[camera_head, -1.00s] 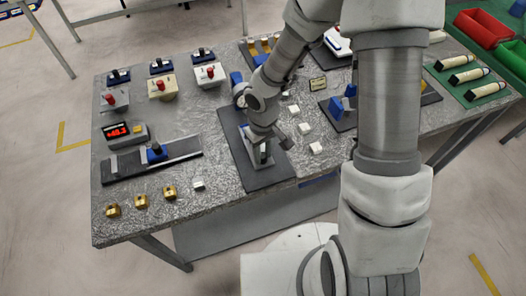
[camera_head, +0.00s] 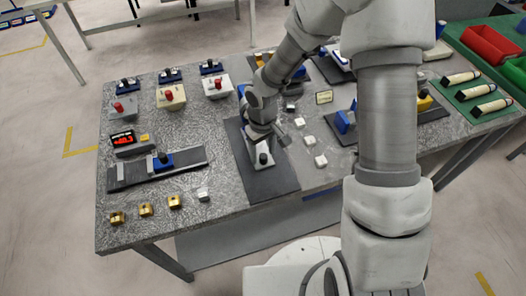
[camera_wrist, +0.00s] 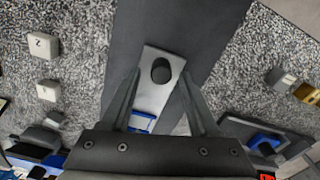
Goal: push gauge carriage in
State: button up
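A display unit with red digits (camera_head: 122,139) stands at the table's left. In front of it a blue carriage with a black knob (camera_head: 162,161) sits mid-way along a dark rail (camera_head: 190,156); part of this also shows in the wrist view (camera_wrist: 266,141). My gripper (camera_head: 262,135) is away from it, to the right, over a dark mat (camera_head: 270,185). There a light grey bar with a black knob (camera_wrist: 161,70) lies beyond and between my fingers (camera_wrist: 160,90), with a blue part near its inner end. The fingers are apart; no grip on the bar shows.
Small white blocks (camera_head: 309,140) lie right of the mat. Brass blocks (camera_head: 146,209) line the front left edge. Boxes with red knobs (camera_head: 170,96) stand behind the rail. A green mat with cylinders (camera_head: 478,90) is at the right.

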notch_tip(320, 180, up, 18)
jog(key=p, duration=0.1)
jog(key=shift+f, duration=0.25)
jog(key=shift+p, duration=0.3)
dwell(0.3)
jog(key=s+d+r+m+t+h, duration=0.25)
jog(key=s+d+r, duration=0.45)
jog(key=d+r, duration=0.45)
jog(key=s+r+m+t+y, duration=0.2)
jog(key=s+r+m+t, duration=0.1)
jog(key=s, duration=0.6)
jog(key=shift+s+d+r+m, duration=0.25)
jog(key=shift+s+r+m, duration=0.05)
jog(key=shift+r+m, duration=0.05)
jog(key=shift+y, duration=0.25)
dwell(0.8)
